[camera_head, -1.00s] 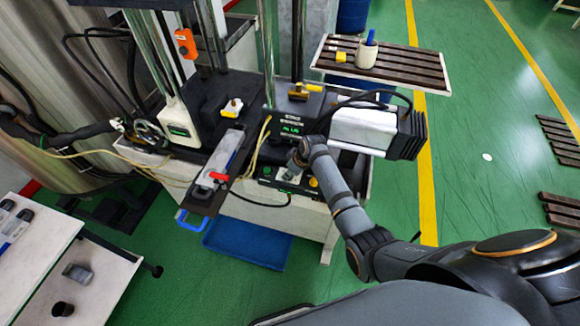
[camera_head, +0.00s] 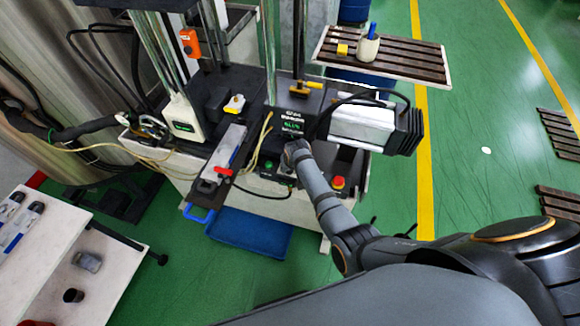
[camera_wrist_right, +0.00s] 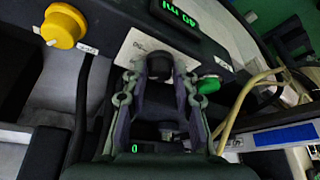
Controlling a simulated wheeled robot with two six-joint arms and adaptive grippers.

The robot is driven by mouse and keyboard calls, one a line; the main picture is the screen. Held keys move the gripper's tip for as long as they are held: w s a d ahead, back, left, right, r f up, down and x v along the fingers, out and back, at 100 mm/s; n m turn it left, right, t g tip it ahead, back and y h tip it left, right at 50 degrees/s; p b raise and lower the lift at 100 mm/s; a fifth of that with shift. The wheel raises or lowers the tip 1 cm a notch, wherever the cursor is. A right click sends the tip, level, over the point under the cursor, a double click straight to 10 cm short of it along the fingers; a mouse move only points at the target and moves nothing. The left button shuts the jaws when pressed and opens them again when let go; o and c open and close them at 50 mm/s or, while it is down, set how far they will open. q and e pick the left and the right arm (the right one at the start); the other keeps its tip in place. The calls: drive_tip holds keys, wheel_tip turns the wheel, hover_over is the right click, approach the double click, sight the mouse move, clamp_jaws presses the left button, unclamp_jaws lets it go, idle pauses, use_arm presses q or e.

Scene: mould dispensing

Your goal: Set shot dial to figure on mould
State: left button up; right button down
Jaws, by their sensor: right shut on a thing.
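The shot dial, a dark round knob (camera_wrist_right: 160,66) on a pale plate, sits between the fingertips of my right gripper (camera_wrist_right: 158,82) in the right wrist view. The gripper is shut on it. In the head view my right gripper (camera_head: 296,150) is at the front panel of the machine and hides the dial. A green-lit display above the dial (camera_wrist_right: 182,12) appears to read 40 ml, tilted. A grey, long mould-like block (camera_head: 225,150) with a red handle lies on the machine's front left; I cannot read a figure on it. My left gripper is out of view.
A green button (camera_wrist_right: 208,84) is close beside the right fingers. A yellow knob (camera_wrist_right: 63,26) is farther left; a red-topped button (camera_head: 338,183) shows in the head view. Yellow cables (camera_head: 257,148) hang near the panel. A blue tray (camera_head: 250,232) lies on the floor.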

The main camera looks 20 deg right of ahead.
idle(0.4)
drive_tip(key=c, duration=1)
unclamp_jaws()
drive_tip(key=shift+c, duration=0.2)
drive_tip(key=shift+r, duration=0.1)
drive_tip(key=v, duration=1.1)
drive_tip(key=shift+s+r, duration=0.15)
drive_tip(key=shift+r, duration=0.2)
drive_tip(key=shift+f, duration=0.1)
